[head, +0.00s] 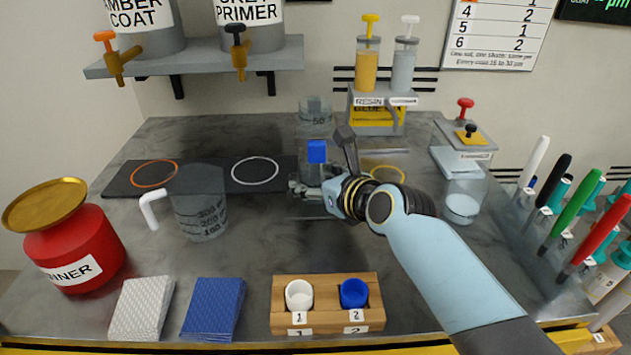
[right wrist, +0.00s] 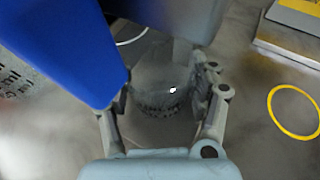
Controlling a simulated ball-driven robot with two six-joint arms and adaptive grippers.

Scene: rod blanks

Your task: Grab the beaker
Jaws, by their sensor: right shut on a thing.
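My right gripper (head: 308,188) is at the middle of the bench. In the right wrist view the gripper (right wrist: 160,105) is shut on a clear beaker (right wrist: 165,88), with one finger on each side of it. In the head view this beaker (head: 311,174) is partly hidden by the fingers. A small blue block (head: 316,151) shows above it and looms large in the right wrist view (right wrist: 60,45); I cannot tell what it belongs to. Another clear vessel (head: 315,110) marked 50 stands behind. My left gripper is not in view.
A graduated jug (head: 200,205) with a white handle stands left, and a clear cup with white contents (head: 463,205) right. A red pot (head: 75,240) is at far left. A wooden block (head: 327,320) holds two cups in front. Pens (head: 565,220) line the right edge.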

